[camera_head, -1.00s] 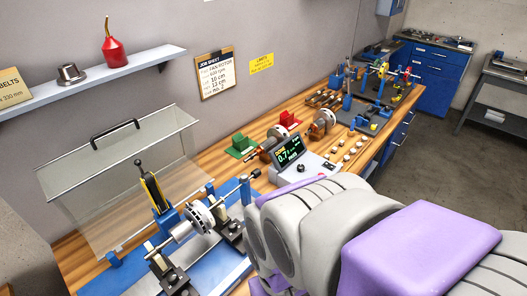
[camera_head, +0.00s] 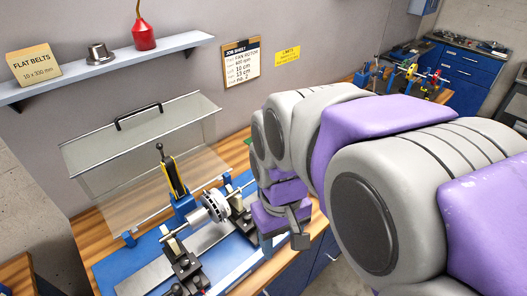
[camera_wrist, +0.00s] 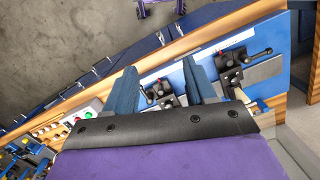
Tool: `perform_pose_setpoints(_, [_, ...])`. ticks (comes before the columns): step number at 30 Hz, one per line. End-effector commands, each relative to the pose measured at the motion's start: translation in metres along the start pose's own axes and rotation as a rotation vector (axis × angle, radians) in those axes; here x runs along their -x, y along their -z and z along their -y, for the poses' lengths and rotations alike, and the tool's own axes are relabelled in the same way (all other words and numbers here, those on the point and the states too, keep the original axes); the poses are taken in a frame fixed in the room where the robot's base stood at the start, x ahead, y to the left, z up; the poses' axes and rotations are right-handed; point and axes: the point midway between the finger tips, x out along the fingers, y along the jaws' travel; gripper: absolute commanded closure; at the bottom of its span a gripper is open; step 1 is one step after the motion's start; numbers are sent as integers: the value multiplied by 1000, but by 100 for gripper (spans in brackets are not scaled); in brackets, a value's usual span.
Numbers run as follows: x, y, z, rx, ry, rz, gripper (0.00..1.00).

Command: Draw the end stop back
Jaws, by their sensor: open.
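The balancing machine stands on a blue base (camera_head: 112,272), with a white and black rotor (camera_head: 215,205) on its shaft between two black pedestals, the left one (camera_head: 185,266) nearer me. In the wrist view this pedestal (camera_wrist: 231,62) has a black lever, and the other pedestal (camera_wrist: 165,97) lies partly behind my fingers. I cannot tell for sure which part is the end stop; the right end of the shaft is hidden by my arm. My gripper (camera_wrist: 160,72) is open, its two blue fingers apart with nothing seen held between them, above the machine's right part.
A clear hinged guard (camera_head: 140,135) stands raised behind the rotor. A black and yellow upright tool (camera_head: 173,172) stands beside it. A shelf (camera_head: 110,70) crosses the wall. In the wrist view a panel with coloured buttons (camera_wrist: 85,120) lies to the left.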

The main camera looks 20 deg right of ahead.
Motion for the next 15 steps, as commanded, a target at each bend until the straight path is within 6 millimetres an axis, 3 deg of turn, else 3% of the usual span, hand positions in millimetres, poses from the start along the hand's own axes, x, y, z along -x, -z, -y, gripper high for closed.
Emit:
perform_pose_setpoints(7, [38, 83, -30, 65, 11, -29, 45])
perform_pose_setpoints(15, [66, 174, -55, 145, 4, -57, 45])
